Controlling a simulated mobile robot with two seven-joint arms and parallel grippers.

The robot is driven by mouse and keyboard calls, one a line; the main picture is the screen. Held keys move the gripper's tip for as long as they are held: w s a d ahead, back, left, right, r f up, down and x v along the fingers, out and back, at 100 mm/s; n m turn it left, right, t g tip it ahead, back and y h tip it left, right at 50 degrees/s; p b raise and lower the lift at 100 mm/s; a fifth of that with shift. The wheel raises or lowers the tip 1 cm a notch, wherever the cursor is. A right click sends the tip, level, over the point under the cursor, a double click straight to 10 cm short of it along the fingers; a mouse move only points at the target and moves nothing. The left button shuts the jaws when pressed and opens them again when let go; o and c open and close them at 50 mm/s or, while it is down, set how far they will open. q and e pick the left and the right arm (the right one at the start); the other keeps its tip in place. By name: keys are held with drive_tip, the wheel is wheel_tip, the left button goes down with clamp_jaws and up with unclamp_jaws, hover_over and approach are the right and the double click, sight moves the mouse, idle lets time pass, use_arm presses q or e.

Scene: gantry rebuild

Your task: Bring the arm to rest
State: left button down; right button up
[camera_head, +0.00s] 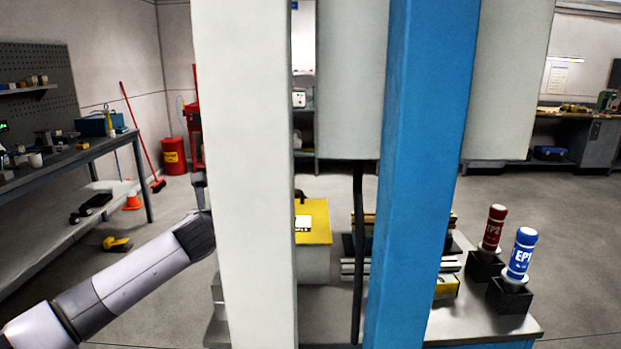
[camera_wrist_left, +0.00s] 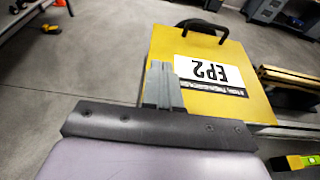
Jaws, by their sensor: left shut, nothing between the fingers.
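My left arm (camera_head: 140,280) reaches in from the left in the head view, and its far end passes behind a white post (camera_head: 243,180). My left gripper (camera_wrist_left: 163,82) shows in the left wrist view with its fingers together and nothing between them. Beyond the fingertips is a yellow panel (camera_wrist_left: 230,97) with a black handle and a white "EP2" label. The gap between fingers and panel cannot be judged. The yellow panel also shows in the head view (camera_head: 316,233), partly behind the post. My right gripper is not in view.
A blue post (camera_head: 424,180) stands right of the white one. A red cylinder (camera_head: 493,228) and a blue cylinder (camera_head: 521,254) stand in black holders at the table's right (camera_head: 480,325). A workbench (camera_head: 85,155) is at left. Open floor (camera_head: 150,225) lies between bench and table.

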use_arm(q)
drive_tip(key=a+n+y, duration=0.2)
drive_tip(key=a+y, duration=0.2)
drive_tip(key=a, duration=1.4)
drive_tip(key=s+d+f+n+g+h, duration=0.1)
drive_tip(key=s+d+f+n+h, duration=0.2)
drive_tip(key=s+f, duration=0.45)
drive_tip(key=s+d+f+n+g, duration=0.1)
drive_tip(key=s+d+f+n, duration=0.25)
drive_tip(key=f, duration=0.65)
drive_tip(key=s+d+f+n+g+h, duration=0.1)
drive_tip(key=s+d+f+n+h, duration=0.1)
drive_tip(key=s+f+n, duration=0.45)
drive_tip(key=s+a+f+n+g, duration=0.1)
drive_tip(key=s+f+n, duration=0.3)
drive_tip(key=s, duration=0.5)
drive_tip(key=s+f+n, duration=0.2)
drive_tip(key=s+n, duration=0.3)
drive_tip(key=s, duration=0.4)
drive_tip(key=s+a+f+n+g, duration=0.1)
drive_tip(key=s+f+n, duration=0.35)
drive_tip(key=s, duration=0.55)
drive_tip(key=w+d+n+h, duration=0.1)
drive_tip(key=d+n, duration=0.4)
drive_tip(key=d, duration=0.5)
drive_tip(key=shift+r+t, duration=0.4)
drive_tip(key=shift+r, duration=0.05)
